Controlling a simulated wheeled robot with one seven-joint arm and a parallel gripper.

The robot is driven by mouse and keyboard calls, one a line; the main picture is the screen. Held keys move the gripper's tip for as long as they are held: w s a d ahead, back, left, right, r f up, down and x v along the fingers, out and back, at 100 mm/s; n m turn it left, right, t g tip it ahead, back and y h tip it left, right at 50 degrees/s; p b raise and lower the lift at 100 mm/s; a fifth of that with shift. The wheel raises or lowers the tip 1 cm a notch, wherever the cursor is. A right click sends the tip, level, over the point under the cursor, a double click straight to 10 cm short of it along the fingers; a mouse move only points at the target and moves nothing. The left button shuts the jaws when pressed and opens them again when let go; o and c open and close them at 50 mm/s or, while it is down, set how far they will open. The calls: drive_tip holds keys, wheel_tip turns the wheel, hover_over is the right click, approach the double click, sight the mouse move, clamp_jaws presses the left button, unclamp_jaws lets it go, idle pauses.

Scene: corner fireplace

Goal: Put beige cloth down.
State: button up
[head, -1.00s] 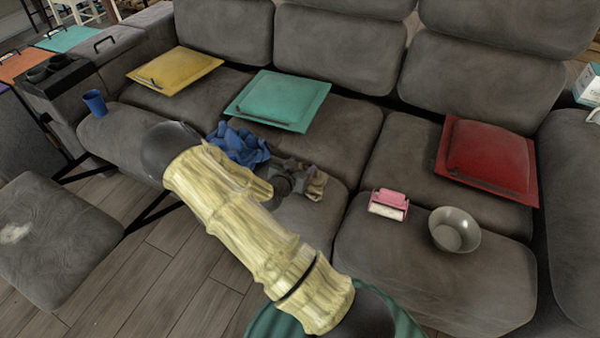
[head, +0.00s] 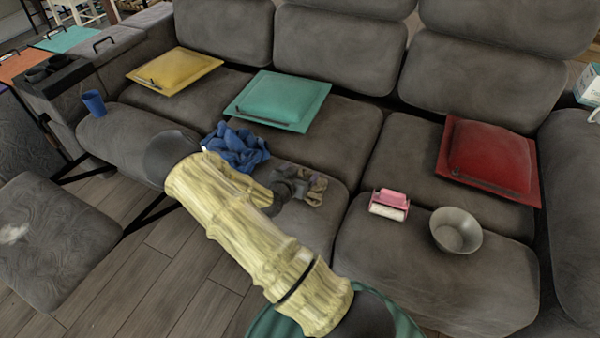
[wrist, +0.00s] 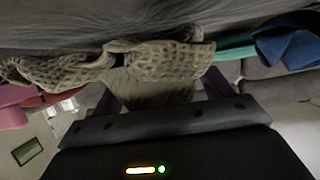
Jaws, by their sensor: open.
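The beige cloth (head: 316,190) lies crumpled on the middle sofa seat, near its front edge. My gripper (head: 301,184) is low over the seat at the cloth, its jaws open. In the wrist view the cloth (wrist: 150,62) spreads against the grey seat surface, directly in front of my gripper (wrist: 158,90). Part of the cloth still lies between the fingers, and the fingertips are mostly hidden by it. I cannot tell whether they touch it.
A blue cloth (head: 236,147) lies just left of my gripper. Green (head: 277,100), yellow (head: 174,71) and red (head: 489,160) cushions lie behind. A blue cup (head: 94,102) is far left.

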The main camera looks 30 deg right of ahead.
drive_tip(key=p+v, duration=0.2)
drive_tip(key=v, duration=1)
drive_tip(key=shift+r+p, duration=0.2)
drive_tip(key=shift+p, duration=0.2)
drive_tip(key=shift+s+a+f+g+y, duration=0.15)
drive_tip(key=shift+a+g+y, duration=0.15)
drive_tip(key=shift+y, duration=0.2)
drive_tip(key=shift+w+a+f+g+y, duration=0.15)
drive_tip(key=shift+a+g+y, duration=0.15)
drive_tip(key=shift+y, duration=0.2)
drive_tip(key=s+a+r+n+g+y, duration=0.3)
drive_tip(key=s+a+r+n+y, duration=0.1)
drive_tip(key=a+r+y, duration=0.25)
drive_tip(key=s+d+r+n+g+y, duration=0.1)
drive_tip(key=s+r+n+y, duration=0.1)
drive_tip(key=s+r+n, duration=0.4)
drive_tip(key=s+r, duration=0.3)
drive_tip(key=r, duration=0.1)
drive_tip(key=shift+g, duration=0.3)
